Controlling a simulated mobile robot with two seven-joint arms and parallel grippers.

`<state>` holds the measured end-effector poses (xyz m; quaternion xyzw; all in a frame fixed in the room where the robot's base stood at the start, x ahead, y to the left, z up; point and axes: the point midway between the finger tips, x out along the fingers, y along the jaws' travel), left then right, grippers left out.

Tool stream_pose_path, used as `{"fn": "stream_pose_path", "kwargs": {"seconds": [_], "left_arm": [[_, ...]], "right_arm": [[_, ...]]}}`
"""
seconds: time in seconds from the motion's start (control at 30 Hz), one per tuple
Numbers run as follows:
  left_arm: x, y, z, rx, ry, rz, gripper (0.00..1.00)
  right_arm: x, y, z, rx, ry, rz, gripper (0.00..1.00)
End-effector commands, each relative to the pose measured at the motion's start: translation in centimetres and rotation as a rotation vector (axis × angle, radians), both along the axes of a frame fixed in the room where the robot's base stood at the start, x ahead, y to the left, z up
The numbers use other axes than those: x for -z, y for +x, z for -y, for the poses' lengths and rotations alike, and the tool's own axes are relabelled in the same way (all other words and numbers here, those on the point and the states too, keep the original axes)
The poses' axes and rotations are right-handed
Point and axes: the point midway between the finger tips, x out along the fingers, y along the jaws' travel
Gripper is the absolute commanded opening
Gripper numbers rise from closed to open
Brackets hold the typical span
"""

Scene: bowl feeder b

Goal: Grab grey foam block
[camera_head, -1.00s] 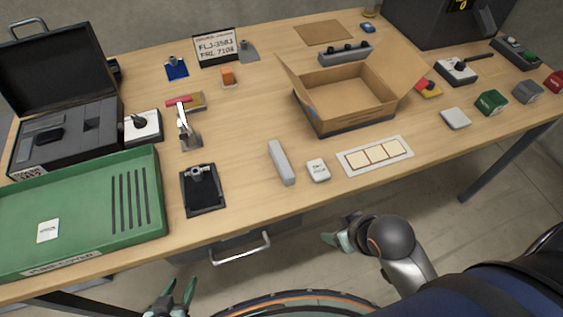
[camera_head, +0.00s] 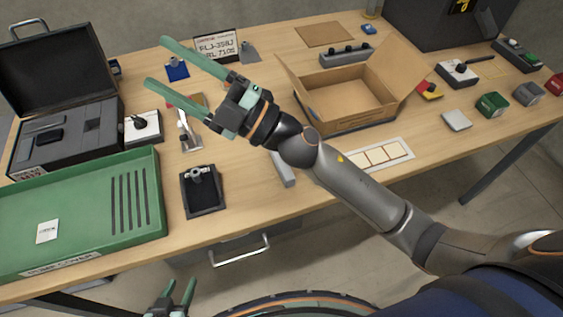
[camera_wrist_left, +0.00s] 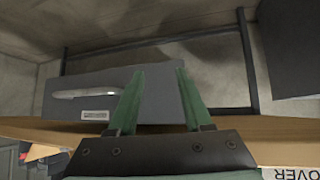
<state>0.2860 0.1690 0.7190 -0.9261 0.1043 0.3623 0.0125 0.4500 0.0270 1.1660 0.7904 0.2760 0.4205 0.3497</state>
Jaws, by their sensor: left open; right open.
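A long light-grey block (camera_head: 287,176) that may be the foam block lies near the table's front edge. Only its near end shows in the head view, below my right forearm. A flat pale-grey pad (camera_head: 456,119) lies at the right. My right gripper (camera_head: 156,62) is open and empty, above the back left of the table, well away from both. My left gripper (camera_head: 178,290) is open and empty, low in front of the table. The left wrist view shows its spread fingers (camera_wrist_left: 160,72) before a grey drawer front (camera_wrist_left: 85,92); no block shows between them.
An open cardboard box (camera_head: 350,98) stands mid-table. A green tray (camera_head: 90,215) and an open black case (camera_head: 60,140) fill the left. A black clip pad (camera_head: 202,190) lies between tray and block. Small coloured blocks stand along the right, including a grey one (camera_head: 528,94).

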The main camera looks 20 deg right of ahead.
Motion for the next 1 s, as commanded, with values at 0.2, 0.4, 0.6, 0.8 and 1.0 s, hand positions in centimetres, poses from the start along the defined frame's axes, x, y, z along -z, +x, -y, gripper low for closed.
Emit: {"fn": "stream_pose_path", "kwargs": {"seconds": [0.2,0.4,0.6,0.8,1.0], "left_arm": [[0.0,0.0,0.0,0.000,0.000,0.000,0.50],[0.0,0.0,0.0,0.000,0.000,0.000,0.50],[0.0,0.0,0.0,0.000,0.000,0.000,0.50],[0.0,0.0,0.0,0.000,0.000,0.000,0.50],[-0.3,0.0,0.0,0.000,0.000,0.000,0.50]], "right_arm": [[5.5,-5.1,-6.8,-0.417,-0.538,0.316,0.66],[15.4,-4.2,-3.2,-0.673,-1.182,0.361,0.66],[19.8,0.5,7.3,-0.733,-1.778,0.177,0.66],[19.1,2.9,14.6,-0.696,-2.083,-0.018,0.66],[20.7,3.2,16.1,-0.688,-2.142,-0.070,0.66]]}}
